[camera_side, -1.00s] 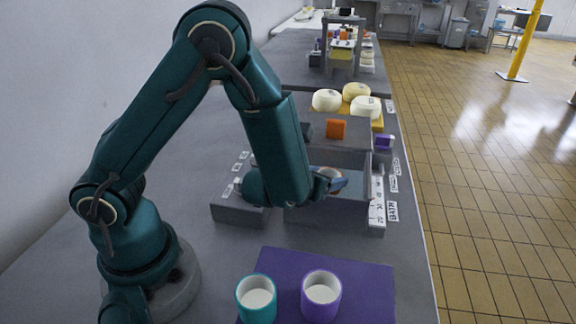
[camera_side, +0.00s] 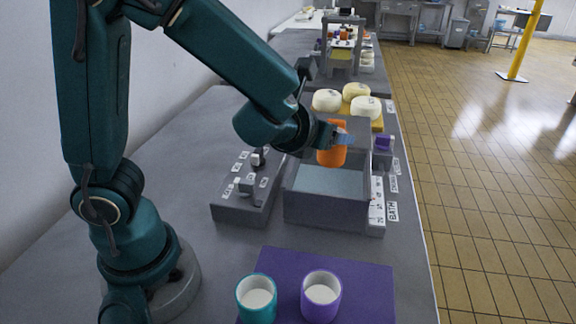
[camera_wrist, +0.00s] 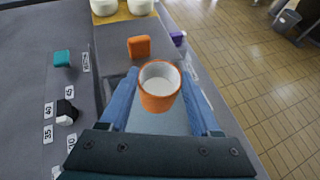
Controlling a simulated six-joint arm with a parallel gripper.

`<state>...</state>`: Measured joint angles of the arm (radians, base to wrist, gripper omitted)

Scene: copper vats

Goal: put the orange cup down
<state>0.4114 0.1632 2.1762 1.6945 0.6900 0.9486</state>
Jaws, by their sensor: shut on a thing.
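My gripper (camera_side: 335,140) is shut on the orange cup (camera_side: 331,158), which is held upright above the far part of the grey bath (camera_side: 335,214). In the wrist view the cup (camera_wrist: 159,101) sits between the blue fingers (camera_wrist: 160,92), and white contents show inside it. The bath below holds blue-grey liquid. A purple mat (camera_side: 275,262) lies at the front, with a teal cup (camera_side: 256,300) and a purple cup (camera_side: 321,297) standing on it, both with white contents.
An orange block (camera_wrist: 139,47) sits on the grey surface beyond the bath. A control box with knobs (camera_side: 240,200) stands left of the bath. White cheeses (camera_side: 326,100) lie on a yellow board behind. The mat's right part (camera_side: 370,290) is clear.

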